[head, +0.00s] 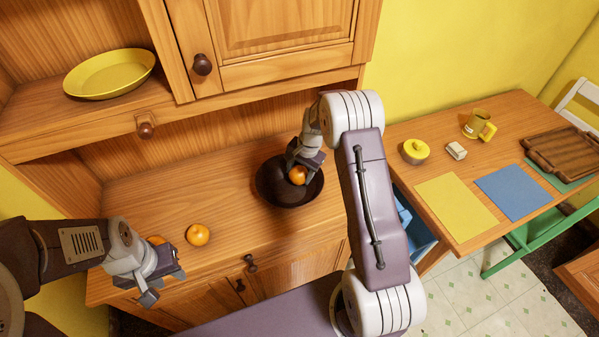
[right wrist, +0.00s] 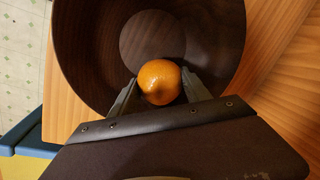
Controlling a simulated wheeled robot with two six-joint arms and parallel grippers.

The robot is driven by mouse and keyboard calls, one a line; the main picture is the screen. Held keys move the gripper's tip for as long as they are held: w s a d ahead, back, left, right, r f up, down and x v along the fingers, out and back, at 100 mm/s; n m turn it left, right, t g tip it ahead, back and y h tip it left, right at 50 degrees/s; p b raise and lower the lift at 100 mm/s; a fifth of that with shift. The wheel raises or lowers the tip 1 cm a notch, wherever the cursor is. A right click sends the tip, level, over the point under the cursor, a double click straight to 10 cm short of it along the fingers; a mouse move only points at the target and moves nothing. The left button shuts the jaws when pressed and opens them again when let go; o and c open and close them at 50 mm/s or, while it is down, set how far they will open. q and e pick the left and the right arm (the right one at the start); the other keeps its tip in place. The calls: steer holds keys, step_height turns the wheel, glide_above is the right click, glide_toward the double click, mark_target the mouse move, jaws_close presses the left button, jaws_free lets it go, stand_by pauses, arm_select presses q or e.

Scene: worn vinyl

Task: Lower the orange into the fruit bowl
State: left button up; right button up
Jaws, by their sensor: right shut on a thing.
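My right gripper (head: 303,168) is shut on an orange (head: 298,175) at the dark brown fruit bowl (head: 270,196). In the right wrist view the orange (right wrist: 159,82) sits between the two fingers, with the bowl's inside (right wrist: 95,50) behind it. The orange appears within the bowl's rim; I cannot tell whether it touches the bowl. The bowl stands upright on the wooden counter. A second orange (head: 197,234) lies on the counter left of the bowl. Another orange (head: 156,240) is partly hidden behind my left gripper (head: 164,287), which is open and empty near the counter's front left.
A yellow dish (head: 108,74) sits on the shelf at upper left. Cabinet doors overhang the counter's back. Counter between bowl and loose oranges is clear.

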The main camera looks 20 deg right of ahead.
mark_target(304, 173)
steer(key=shift+f, duration=0.1)
steer(key=o, duration=1.6)
steer(key=r, duration=0.3)
steer(key=s+r, duration=0.1)
steer(key=r, duration=0.2)
steer(key=d+r+b, duration=0.1)
steer(key=r, duration=0.2)
steer(key=shift+s, duration=0.2)
